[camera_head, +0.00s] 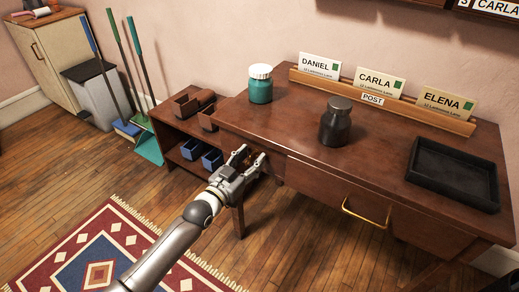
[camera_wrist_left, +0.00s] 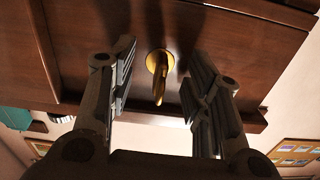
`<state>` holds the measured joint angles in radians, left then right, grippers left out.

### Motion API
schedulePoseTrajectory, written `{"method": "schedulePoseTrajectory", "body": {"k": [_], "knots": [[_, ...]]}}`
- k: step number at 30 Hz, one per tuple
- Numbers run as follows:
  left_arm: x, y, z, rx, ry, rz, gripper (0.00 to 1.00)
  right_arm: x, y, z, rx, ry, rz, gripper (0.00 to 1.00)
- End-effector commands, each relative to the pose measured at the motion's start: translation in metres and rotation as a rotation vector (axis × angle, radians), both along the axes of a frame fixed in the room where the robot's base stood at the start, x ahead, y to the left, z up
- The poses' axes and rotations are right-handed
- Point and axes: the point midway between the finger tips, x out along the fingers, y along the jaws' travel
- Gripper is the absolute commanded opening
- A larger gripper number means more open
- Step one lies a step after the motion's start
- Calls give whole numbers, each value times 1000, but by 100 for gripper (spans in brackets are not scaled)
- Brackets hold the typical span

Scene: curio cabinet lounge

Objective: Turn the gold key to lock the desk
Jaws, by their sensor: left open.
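The gold key (camera_wrist_left: 159,85) sticks out from a round gold lock plate (camera_wrist_left: 160,58) on the wooden front of the desk (camera_head: 310,180). In the left wrist view the key stands between the two open fingers of my left gripper (camera_wrist_left: 160,88), with a gap on each side. In the head view my left gripper (camera_head: 245,160) is at the left part of the desk front, and the key is hidden there. My right gripper does not show.
A drawer with a gold handle (camera_head: 364,214) is right of my left gripper. On the desk top are a teal jar (camera_head: 260,88), a dark bottle (camera_head: 335,124), a black tray (camera_head: 453,176) and a card rack (camera_head: 400,98). A low shelf (camera_head: 172,129) stands left of the desk.

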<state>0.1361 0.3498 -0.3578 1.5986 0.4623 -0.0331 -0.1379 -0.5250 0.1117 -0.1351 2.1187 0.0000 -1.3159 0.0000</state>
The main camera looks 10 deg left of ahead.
Motion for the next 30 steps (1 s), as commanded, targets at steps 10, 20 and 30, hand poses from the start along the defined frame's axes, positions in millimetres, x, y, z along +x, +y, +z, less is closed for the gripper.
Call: {"method": "schedulePoseTrajectory", "body": {"k": [10, 20, 30], "knots": [[-17, 6, -2, 1, 4, 0, 45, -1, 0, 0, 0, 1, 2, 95], [-77, 28, -2, 1, 3, -1, 45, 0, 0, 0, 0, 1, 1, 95], [-111, 40, -1, 0, 1, 0, 45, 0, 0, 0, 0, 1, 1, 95]]}}
